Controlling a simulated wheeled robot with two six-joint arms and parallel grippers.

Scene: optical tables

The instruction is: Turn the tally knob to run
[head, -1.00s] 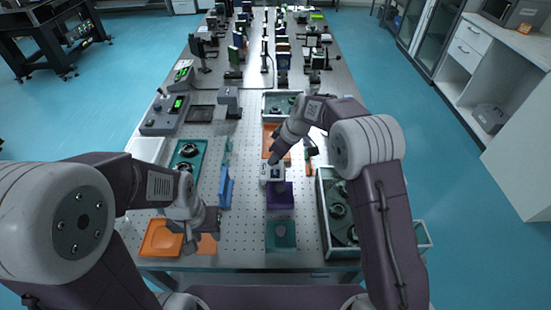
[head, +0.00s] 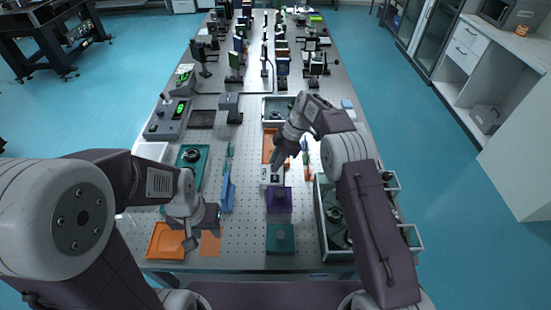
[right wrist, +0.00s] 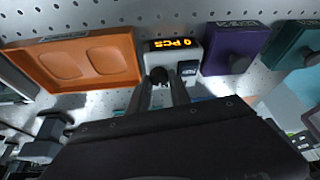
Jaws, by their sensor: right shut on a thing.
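The tally box is a small pale unit (right wrist: 188,52) with a lit orange display (right wrist: 173,43) that seems to read "0 PCS" in the right wrist view. It also shows in the head view (head: 266,179). Its dark round knob (right wrist: 158,75) sits below the display. My right gripper (right wrist: 160,90) has its two fingers closed around the knob from either side. In the head view my right gripper (head: 276,166) reaches down onto the box. My left gripper (head: 191,241) hangs low near an orange tray, and its jaw opening is not clear.
An orange tray (right wrist: 120,50) lies to one side of the tally box, and a purple block (right wrist: 232,45) and a teal block (right wrist: 292,42) to the other. A grey bin (head: 325,240) of parts stands at right. A blue tool (head: 227,193) lies left of the box.

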